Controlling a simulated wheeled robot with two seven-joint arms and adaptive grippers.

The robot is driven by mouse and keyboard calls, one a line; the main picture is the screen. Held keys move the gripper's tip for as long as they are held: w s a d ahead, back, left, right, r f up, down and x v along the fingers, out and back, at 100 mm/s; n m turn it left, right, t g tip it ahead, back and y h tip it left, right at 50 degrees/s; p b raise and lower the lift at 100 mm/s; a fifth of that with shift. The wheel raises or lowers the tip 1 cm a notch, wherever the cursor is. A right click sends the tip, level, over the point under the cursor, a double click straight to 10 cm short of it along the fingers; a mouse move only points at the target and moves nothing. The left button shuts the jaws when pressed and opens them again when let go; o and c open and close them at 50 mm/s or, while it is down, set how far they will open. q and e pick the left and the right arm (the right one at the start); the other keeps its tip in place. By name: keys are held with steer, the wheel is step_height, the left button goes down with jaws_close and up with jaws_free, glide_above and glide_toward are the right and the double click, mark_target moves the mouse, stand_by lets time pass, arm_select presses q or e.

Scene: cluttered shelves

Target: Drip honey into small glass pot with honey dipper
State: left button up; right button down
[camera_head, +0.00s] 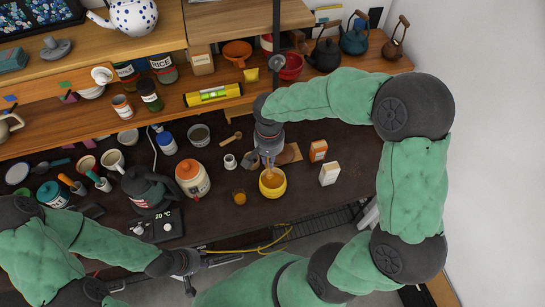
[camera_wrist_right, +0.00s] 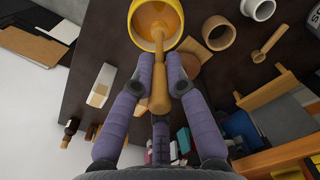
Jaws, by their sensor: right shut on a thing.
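A yellow pot (camera_head: 281,188) with amber honey inside stands near the table's front edge; it is also at the top of the right wrist view (camera_wrist_right: 134,22). My right gripper (camera_head: 268,160) is above it, shut on the handle of the wooden honey dipper (camera_wrist_right: 159,98). The dipper's far end reaches into the pot's mouth; how deep I cannot tell. A small amber-coloured vessel (camera_head: 239,197), which looks like the small glass pot, stands left of the yellow pot. My left gripper (camera_head: 192,268) is low, in front of the table edge, away from both pots; its fingers are unclear.
An orange-and-white canister (camera_head: 193,178) and a dark kettle (camera_head: 148,190) stand to the left. Two small cartons, one orange (camera_head: 318,150) and one white (camera_head: 329,174), stand to the right. A wooden scoop (camera_head: 231,140) lies behind. The table right of the cartons is clear.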

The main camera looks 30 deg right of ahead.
steer(key=w+a+b, duration=0.1)
steer(key=a, duration=1)
steer(key=shift+w+a, duration=0.3)
steer(key=shift+a, duration=0.05)
steer(key=shift+f, duration=0.2)
steer(key=shift+f+b, duration=1.3)
steer(key=shift+f, duration=0.1)
steer(key=shift+r, duration=0.1)
steer(key=d+r, duration=0.1)
steer(key=d, duration=0.3)
steer(key=s+d+r+p, duration=0.1)
steer(key=d, duration=0.3)
steer(key=s+d+r, duration=0.1)
steer(key=d, duration=0.3)
steer(key=shift+d+p, duration=0.35)
steer(key=shift+d, duration=0.05)
stand_by(3.3)
